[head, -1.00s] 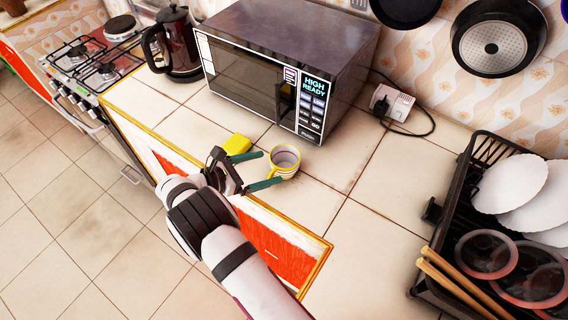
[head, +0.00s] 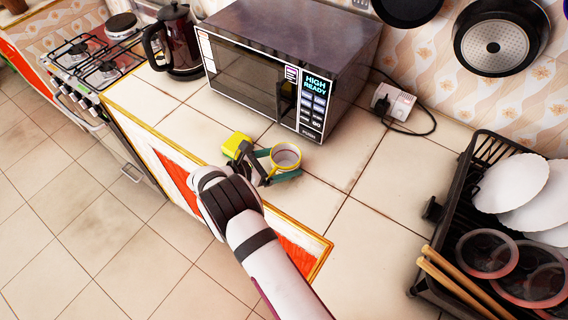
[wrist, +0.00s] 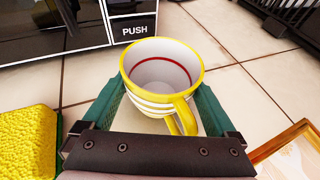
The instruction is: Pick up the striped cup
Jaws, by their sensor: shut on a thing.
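The striped cup (head: 286,155) has a yellow rim and handle, white and yellow bands, and a white inside with a red ring. It stands upright on the tiled counter in front of the microwave. In the wrist view the cup (wrist: 160,75) sits between the green fingers, with its handle towards my gripper's palm. My gripper (head: 277,164) is shut on the cup, one finger on each side. The lower part of the cup is partly hidden by the gripper in both views. I cannot tell whether its base is off the counter.
A yellow sponge (head: 236,143) lies just left of my gripper. The microwave (head: 290,60) stands close behind the cup. A black dish rack (head: 440,215) with plates is at the right. The counter between cup and rack is clear.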

